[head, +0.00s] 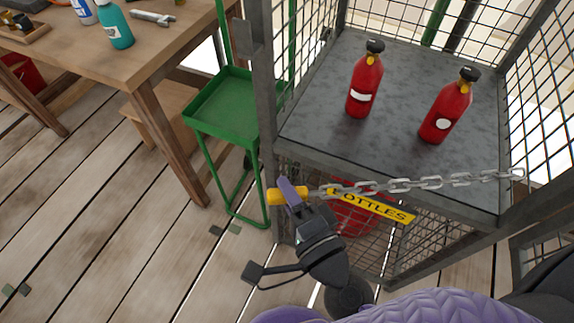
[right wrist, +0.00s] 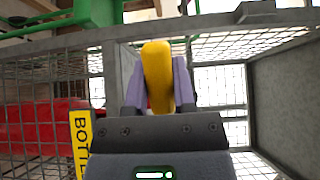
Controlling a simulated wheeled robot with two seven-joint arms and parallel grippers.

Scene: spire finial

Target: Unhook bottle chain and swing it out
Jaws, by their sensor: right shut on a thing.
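A grey chain (head: 405,184) spans the open front of a wire-mesh cage, rising slightly to the right post. At its left end is a yellow handle (head: 275,196), close to the cage's left front post (head: 263,120). My right gripper (head: 289,193) is shut on this handle. In the right wrist view the handle (right wrist: 157,75) stands between the two purple fingers. Whether the chain's end is still hooked at the post cannot be told. A yellow BOTTLES sign (head: 372,206) is on the cage front below the chain. My left gripper is not in view.
Two red bottles (head: 366,80) (head: 450,107) with black tops stand on the cage's grey shelf (head: 325,125). A green trolley (head: 232,103) stands close left of the cage, and a wooden workbench (head: 140,68) is farther left. The plank floor at lower left (head: 110,240) is mostly clear.

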